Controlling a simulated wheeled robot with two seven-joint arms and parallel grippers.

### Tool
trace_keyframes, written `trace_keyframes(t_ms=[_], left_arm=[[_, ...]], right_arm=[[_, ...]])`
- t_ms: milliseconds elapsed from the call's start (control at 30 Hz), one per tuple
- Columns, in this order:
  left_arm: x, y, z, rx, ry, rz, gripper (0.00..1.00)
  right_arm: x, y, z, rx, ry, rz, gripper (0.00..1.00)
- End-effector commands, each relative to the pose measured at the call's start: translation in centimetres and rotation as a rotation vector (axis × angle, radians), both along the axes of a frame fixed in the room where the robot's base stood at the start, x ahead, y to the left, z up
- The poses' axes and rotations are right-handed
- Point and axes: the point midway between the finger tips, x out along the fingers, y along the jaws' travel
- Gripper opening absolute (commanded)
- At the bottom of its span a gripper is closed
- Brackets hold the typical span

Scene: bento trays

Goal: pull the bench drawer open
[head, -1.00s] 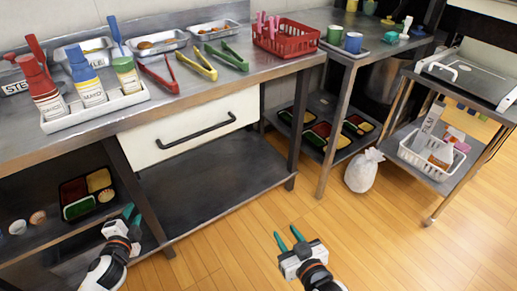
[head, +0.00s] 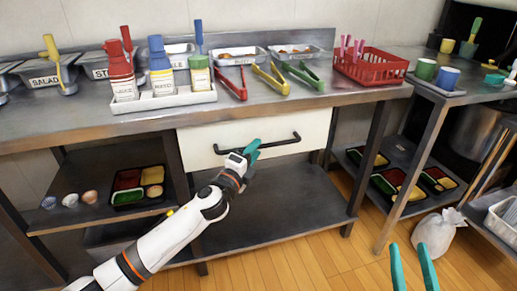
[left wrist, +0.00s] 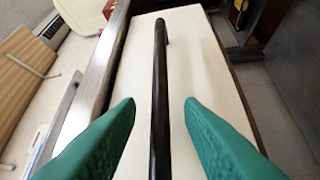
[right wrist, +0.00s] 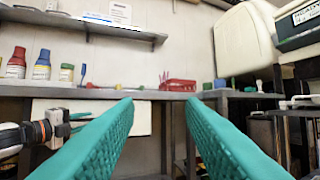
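The bench drawer (head: 308,126) has a white front with a dark bar handle (head: 283,142). It looks shut under the steel bench top. My left gripper (head: 252,150) is at the left part of the handle. In the left wrist view the handle (left wrist: 160,90) runs between the two green fingers (left wrist: 160,105), which are open with a gap on each side. The drawer front (left wrist: 203,75) lies just beyond them. My right gripper (head: 413,262) is low at the front right, open and empty. Its green fingers also show in the right wrist view (right wrist: 160,105), apart, facing the bench.
The bench top (head: 330,100) carries a white bottle tray (head: 165,101), tongs and a red basket (head: 370,68). A lower shelf (head: 270,215) lies under the drawer. A white sack (head: 437,235) stands on the floor at right. Floor in front is clear.

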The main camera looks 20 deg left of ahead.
Motion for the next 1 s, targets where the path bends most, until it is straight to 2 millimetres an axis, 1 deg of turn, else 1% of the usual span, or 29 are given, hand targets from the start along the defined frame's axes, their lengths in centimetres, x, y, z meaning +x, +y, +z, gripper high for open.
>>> trace_keyframes(t_ms=[33,100,200,533,733,767,1000], left_arm=[[0.8,-0.1,0.0,-0.001,-0.002,0.001,0.34],[1.5,-0.3,0.1,0.000,-0.001,0.001,0.34],[2.2,-0.5,0.2,0.000,0.000,-0.001,0.34],[2.5,-0.5,0.3,-0.001,0.001,-0.001,0.34],[2.4,-0.5,0.3,-0.001,0.001,0.000,0.02],[2.4,-0.5,0.3,-0.001,0.001,0.000,0.00],[2.4,-0.5,0.3,-0.001,0.001,0.000,0.00]], right_arm=[[-0.1,0.0,0.3,0.008,-0.027,0.001,0.36],[-0.3,0.1,0.7,0.016,-0.056,0.004,0.36],[-0.5,0.1,1.1,0.024,-0.083,0.005,0.36],[-0.6,0.1,1.4,0.027,-0.096,0.006,0.36],[-0.6,0.1,1.3,0.027,-0.095,0.006,0.36],[-0.6,0.1,1.3,0.027,-0.095,0.006,0.36],[-0.6,0.1,1.3,0.027,-0.094,0.006,0.36]])
